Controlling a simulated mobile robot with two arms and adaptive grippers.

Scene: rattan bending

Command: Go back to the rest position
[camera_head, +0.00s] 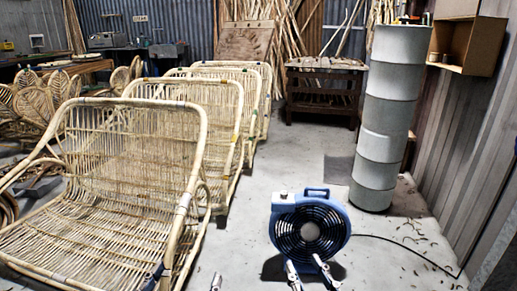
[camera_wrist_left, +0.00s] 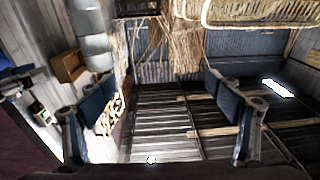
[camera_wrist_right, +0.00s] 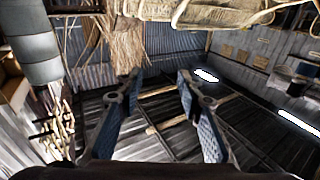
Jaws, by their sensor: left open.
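My left gripper (camera_head: 186,279) is at the bottom edge of the head view, in front of the nearest rattan chair (camera_head: 110,160). Its two fingers are wide apart with nothing between them, as the left wrist view (camera_wrist_left: 161,78) shows. My right gripper (camera_head: 308,268) is at the bottom edge, in front of a blue fan (camera_head: 325,212). In the right wrist view (camera_wrist_right: 158,80) its fingers are apart, closer together than the left ones, and empty. I cannot tell how far the fan is from the right fingertips.
More rattan chairs (camera_head: 205,95) stand in a row behind the nearest one. A tall grey cylinder (camera_head: 386,115) stands at right, near a wooden wall box (camera_head: 468,45). A dark wooden table (camera_head: 325,90) is at the back. A black cable (camera_head: 405,245) crosses the floor; the floor between chairs and fan is clear.

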